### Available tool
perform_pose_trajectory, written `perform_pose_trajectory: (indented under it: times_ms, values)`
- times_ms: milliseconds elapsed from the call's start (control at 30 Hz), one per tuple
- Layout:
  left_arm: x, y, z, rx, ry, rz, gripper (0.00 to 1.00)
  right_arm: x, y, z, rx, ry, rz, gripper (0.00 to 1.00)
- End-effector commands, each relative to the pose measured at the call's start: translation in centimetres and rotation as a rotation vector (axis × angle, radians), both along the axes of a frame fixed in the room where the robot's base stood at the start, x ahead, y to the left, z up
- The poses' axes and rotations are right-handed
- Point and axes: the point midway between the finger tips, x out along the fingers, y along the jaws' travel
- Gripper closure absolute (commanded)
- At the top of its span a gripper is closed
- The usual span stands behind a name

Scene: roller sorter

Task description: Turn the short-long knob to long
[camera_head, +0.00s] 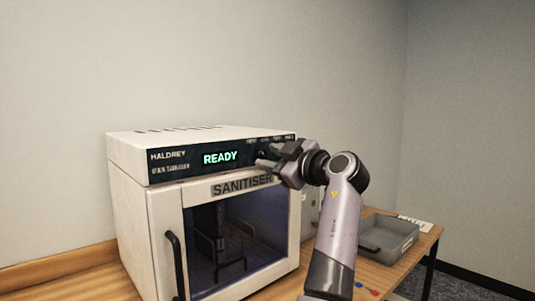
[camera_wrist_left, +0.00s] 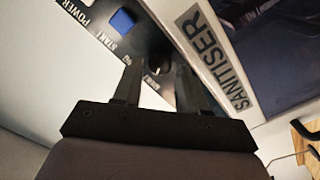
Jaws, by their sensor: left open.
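The sanitiser (camera_head: 235,187) is a white box with a dark control strip along its top front. In the left wrist view a dark round knob (camera_wrist_left: 158,63) sits on that strip, with small lettering beside it that I cannot read surely. My left gripper (camera_head: 266,157) is at the right end of the strip, its fingers pointing at the panel. In the left wrist view the open fingers (camera_wrist_left: 156,76) stand on either side of the knob; whether they touch it I cannot tell. In the head view the gripper largely hides the knob. The knob's pointer direction is unclear. My right gripper is out of view.
A blue START button (camera_wrist_left: 122,20) sits near the knob on the strip. The display (camera_head: 220,158) reads READY. The glass door has a black handle (camera_head: 177,265). A grey tray (camera_head: 388,240) stands right on the wooden table (camera_head: 70,270). The wall is behind.

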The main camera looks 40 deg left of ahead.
Motion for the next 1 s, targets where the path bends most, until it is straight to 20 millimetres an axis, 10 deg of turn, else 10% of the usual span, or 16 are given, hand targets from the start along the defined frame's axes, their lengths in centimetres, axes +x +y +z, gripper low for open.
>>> perform_pose_trajectory:
  times_ms: [433,567,1000]
  values:
    - [0.2,1.7,0.0,0.0,-0.001,-0.001,0.58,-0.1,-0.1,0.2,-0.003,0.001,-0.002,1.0]
    - [0.2,1.6,0.0,0.0,0.0,-0.001,0.97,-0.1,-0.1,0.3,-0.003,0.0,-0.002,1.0]
    - [0.2,1.7,0.1,0.008,0.068,0.0,0.99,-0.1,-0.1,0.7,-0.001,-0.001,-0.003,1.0]
